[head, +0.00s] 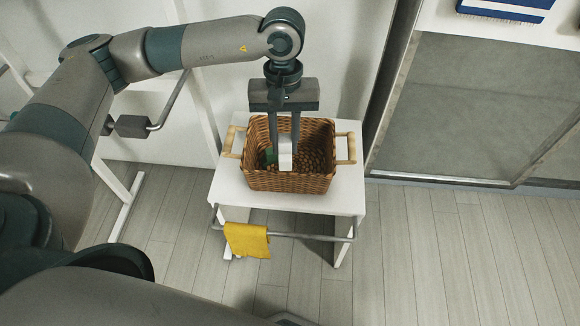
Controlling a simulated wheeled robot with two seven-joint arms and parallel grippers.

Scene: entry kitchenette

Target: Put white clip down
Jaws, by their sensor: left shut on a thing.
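A small white clip (285,160) is between the fingers of my left gripper (284,146), which is shut on it. The gripper points straight down into a brown wicker basket (290,182) with wooden handles. The clip shows inside the basket's opening, near its front wall. I cannot tell whether it touches the basket floor. My right gripper is not in view.
The basket stands on a small white table (341,200). A yellow cloth (247,240) hangs on the table's front rail (310,237). A green thing (269,156) lies inside the basket, left of the clip. A blue item (506,9) lies on a surface at upper right. The floor at right is clear.

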